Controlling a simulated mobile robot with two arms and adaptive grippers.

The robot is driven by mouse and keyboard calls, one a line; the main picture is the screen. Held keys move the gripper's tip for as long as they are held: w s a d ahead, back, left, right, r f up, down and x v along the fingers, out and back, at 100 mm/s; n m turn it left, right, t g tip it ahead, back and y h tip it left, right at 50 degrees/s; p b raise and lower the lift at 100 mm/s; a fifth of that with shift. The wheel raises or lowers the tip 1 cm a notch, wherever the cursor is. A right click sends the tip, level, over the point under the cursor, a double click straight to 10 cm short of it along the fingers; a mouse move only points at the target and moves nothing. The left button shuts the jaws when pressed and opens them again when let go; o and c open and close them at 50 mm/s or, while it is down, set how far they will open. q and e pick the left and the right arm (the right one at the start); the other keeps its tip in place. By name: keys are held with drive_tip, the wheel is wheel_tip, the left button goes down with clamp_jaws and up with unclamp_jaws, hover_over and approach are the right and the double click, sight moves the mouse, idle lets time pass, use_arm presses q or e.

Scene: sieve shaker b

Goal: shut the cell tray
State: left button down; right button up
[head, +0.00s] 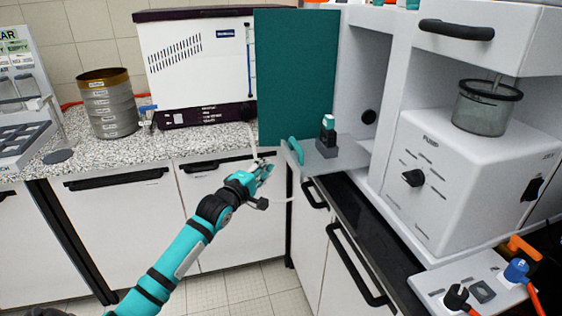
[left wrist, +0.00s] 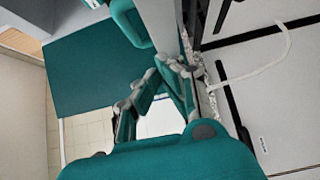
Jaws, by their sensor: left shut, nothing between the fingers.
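The cell tray (head: 345,155) is a flat grey plate sticking out of the white cabinet in the head view. It has a teal handle (head: 296,150) at its left front end. A small dark cell with a teal and white top (head: 328,131) stands upright on it, on a dark base. My left gripper (head: 264,169) is shut and empty, left of the handle and a little lower, apart from it in the head view. In the left wrist view its fingers (left wrist: 165,82) are close together, and a rounded teal piece (left wrist: 131,22), probably the handle, is near them. My right gripper is out of view.
A teal panel (head: 295,75) stands upright behind the tray, at the cabinet's left side. A white machine (head: 195,65) and stacked sieves (head: 108,105) stand on the speckled counter (head: 190,142). A pump box (head: 460,170) is at right. Black drawer handles (head: 355,262) project below the tray.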

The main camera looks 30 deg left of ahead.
sight(349, 153)
use_arm(q)
drive_tip(key=shift+w+d+p, duration=0.15)
drive_tip(key=shift+w+d, duration=0.25)
drive_tip(key=shift+w, duration=0.35)
drive_tip(key=shift+w+d+p, duration=0.15)
drive_tip(key=shift+w+d, duration=0.3)
drive_tip(key=shift+w, duration=0.25)
drive_tip(key=shift+w+d+p, duration=0.15)
drive_tip(key=shift+w+d, duration=0.25)
drive_tip(key=shift+w, duration=0.35)
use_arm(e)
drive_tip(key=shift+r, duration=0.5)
use_arm(q)
drive_tip(key=shift+d, duration=0.15)
